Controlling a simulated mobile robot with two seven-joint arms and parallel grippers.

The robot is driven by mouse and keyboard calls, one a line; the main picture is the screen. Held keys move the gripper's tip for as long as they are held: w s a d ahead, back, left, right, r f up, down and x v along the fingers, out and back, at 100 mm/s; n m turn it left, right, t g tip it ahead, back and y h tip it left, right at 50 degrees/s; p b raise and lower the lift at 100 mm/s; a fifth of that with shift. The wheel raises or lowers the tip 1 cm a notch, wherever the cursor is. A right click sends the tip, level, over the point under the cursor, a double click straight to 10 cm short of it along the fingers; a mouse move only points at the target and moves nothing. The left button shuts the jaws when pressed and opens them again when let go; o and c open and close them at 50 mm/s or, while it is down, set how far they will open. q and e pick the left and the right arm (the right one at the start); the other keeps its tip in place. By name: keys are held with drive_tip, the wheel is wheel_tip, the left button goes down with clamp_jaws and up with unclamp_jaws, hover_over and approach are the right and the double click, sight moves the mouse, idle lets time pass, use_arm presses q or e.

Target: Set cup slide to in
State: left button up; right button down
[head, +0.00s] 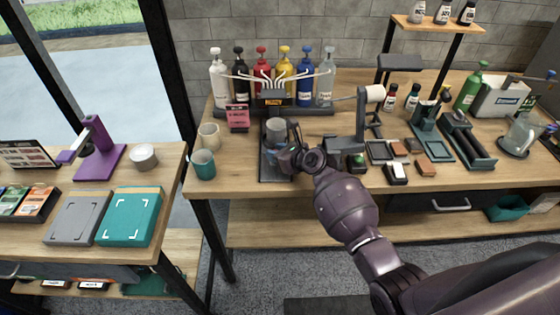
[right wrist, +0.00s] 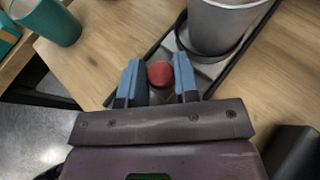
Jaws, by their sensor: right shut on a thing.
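The cup slide is a dark rail frame with a light plate (head: 268,172) on the workbench; its rail also shows in the right wrist view (right wrist: 150,67). A grey cup (head: 276,131) stands upright in the slide's ring holder, and it shows at the top of the right wrist view (right wrist: 222,25). A round red knob (right wrist: 160,73) is at the near end of the slide. My right gripper (head: 285,160) is shut on the knob, with its blue fingertips either side of it. The gripper hides the knob in the head view. My left gripper is out of view.
Pump bottles (head: 262,72) and a dispenser head with several nozzles (head: 274,97) stand behind the cup. Beige (head: 209,136) and teal (head: 203,164) cups stand left of the slide. A grey stand (head: 346,140) is close on the right.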

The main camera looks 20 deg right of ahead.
sight(283, 134)
drive_tip(key=w, duration=0.2)
drive_tip(key=w+d+b, duration=0.1)
drive_tip(key=w, duration=0.2)
drive_tip(key=w+d+b, duration=0.1)
drive_tip(key=w, duration=0.1)
drive_tip(key=shift+w+d+f, duration=0.1)
drive_tip(key=shift+w+f, duration=0.05)
drive_tip(key=shift+w, duration=0.4)
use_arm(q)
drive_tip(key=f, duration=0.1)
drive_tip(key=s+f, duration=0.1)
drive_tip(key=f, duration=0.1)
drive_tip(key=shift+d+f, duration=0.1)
use_arm(e)
drive_tip(key=shift+w+d+r, duration=0.1)
drive_tip(key=shift+d+r, duration=0.05)
drive_tip(key=shift+r, duration=0.1)
drive_tip(key=c, duration=1.3)
unclamp_jaws()
drive_tip(key=o, duration=0.4)
drive_tip(key=shift+w+f, duration=0.1)
drive_tip(key=shift+w, duration=0.1)
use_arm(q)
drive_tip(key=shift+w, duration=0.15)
use_arm(e)
drive_tip(key=shift+s, duration=0.1)
